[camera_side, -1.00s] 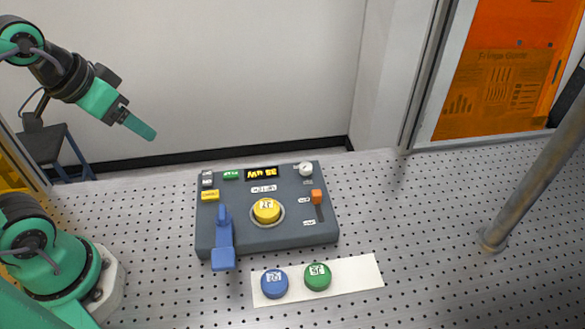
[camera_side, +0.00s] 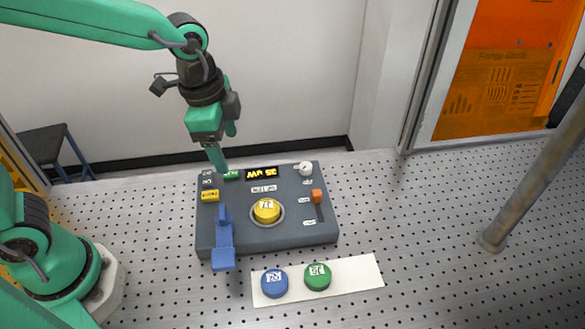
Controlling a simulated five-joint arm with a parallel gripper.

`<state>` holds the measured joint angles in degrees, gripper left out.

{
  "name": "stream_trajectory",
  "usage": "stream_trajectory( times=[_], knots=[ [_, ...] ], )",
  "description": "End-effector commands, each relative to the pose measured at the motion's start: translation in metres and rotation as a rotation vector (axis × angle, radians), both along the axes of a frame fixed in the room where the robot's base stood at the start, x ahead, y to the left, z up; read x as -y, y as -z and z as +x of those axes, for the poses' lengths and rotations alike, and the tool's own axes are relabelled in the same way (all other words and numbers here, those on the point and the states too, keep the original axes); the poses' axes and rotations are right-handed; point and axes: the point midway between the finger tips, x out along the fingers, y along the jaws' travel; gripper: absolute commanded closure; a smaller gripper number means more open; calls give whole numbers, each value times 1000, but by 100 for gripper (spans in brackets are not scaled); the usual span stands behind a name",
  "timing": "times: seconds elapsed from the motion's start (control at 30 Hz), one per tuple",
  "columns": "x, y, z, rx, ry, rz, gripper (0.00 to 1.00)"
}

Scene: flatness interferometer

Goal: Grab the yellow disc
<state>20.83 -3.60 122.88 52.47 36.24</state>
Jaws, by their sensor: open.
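The yellow disc (camera_side: 266,210) has a white label on top and sits in a round seat on the dark grey instrument box (camera_side: 290,235). My gripper (camera_side: 221,152) hangs pointing down above the back left of the box, behind and to the left of the disc. It is open, holds nothing, and is apart from the disc. One green finger shows clearly; the other is partly hidden behind the gripper's body.
A blue lever (camera_side: 223,245) stands on the box just left of the disc. An orange slider (camera_side: 316,197) and a white knob (camera_side: 305,169) are at its right. A blue disc (camera_side: 274,283) and a green disc (camera_side: 317,277) rest on a white strip (camera_side: 358,277) in front. A grey post (camera_side: 535,165) stands at right.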

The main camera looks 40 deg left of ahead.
Motion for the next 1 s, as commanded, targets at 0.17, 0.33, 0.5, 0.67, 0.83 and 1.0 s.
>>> stream_trajectory(
  times=[0.17, 0.33, 0.5, 0.67, 0.83, 1.0],
  knots=[
    [34, 28, 11, -62, 197, 41, 28],
    [57, 48, 15, -102, 338, 67, 28],
    [69, 59, 16, -121, 407, 77, 28],
    [70, 60, 17, -123, 418, 79, 28],
    [70, 67, 17, -123, 416, 79, 28],
    [69, 81, 17, -125, 415, 79, 28]
  ],
)
